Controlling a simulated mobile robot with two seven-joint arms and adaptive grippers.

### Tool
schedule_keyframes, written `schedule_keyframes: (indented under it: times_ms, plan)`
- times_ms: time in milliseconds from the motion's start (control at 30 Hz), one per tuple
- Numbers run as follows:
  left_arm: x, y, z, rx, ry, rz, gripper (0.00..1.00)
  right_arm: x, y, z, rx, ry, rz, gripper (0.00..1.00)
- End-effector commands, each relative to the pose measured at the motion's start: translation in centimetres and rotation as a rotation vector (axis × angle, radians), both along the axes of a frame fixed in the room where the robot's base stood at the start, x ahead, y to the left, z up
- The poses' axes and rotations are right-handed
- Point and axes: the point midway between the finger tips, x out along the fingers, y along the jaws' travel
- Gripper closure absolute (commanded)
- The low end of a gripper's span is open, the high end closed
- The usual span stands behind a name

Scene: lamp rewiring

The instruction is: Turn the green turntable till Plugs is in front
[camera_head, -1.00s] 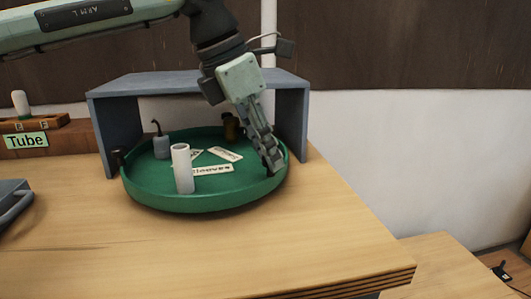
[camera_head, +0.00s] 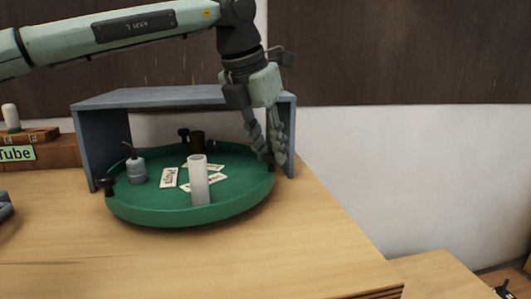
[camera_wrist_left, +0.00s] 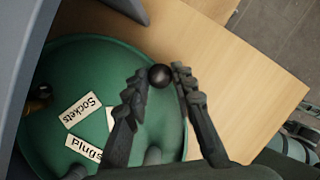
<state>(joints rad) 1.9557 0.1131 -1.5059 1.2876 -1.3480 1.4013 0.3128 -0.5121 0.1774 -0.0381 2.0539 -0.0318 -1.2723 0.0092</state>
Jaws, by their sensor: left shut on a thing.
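The green turntable (camera_head: 235,205) sits on the wooden table, partly under a grey-blue shelf. It carries a white tube (camera_head: 199,183) near the front, a grey bottle (camera_head: 138,172) at the left and a dark brown cylinder (camera_head: 197,143) at the back. Three white labels lie in its middle; the Plugs label (camera_head: 169,178) faces left, and it also shows in the left wrist view (camera_wrist_left: 83,149) beside the Sockets label (camera_wrist_left: 83,110). My left gripper (camera_head: 270,158) is at the right rim, its fingers shut on a round black knob (camera_wrist_left: 159,76). My right gripper is out of view.
The grey-blue shelf (camera_head: 185,98) stands over the turntable's back, its right leg close to my left gripper. A wooden block with a Tube sign (camera_head: 15,153) is at the left. The table front (camera_head: 250,260) is clear.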

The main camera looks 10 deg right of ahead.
Motion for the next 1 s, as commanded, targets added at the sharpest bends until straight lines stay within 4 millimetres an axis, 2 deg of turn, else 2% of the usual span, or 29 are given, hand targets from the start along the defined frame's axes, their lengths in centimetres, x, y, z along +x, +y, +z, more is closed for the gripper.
schedule_keyframes:
  times_ms: [267, 600, 767, 1000]
  plan:
    - [2.1, -0.9, 0.2, -0.003, -0.003, 0.138, 1.0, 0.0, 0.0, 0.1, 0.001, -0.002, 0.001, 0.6]
    - [4.3, -1.4, 0.2, -0.003, -0.002, 0.281, 1.0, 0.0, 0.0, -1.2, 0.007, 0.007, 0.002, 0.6]
    - [5.0, -1.5, 0.2, -0.002, -0.002, 0.328, 1.0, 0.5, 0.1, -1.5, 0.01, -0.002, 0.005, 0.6]
    - [5.6, -1.6, 0.1, -0.002, -0.002, 0.365, 1.0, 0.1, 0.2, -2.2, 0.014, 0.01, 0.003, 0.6]
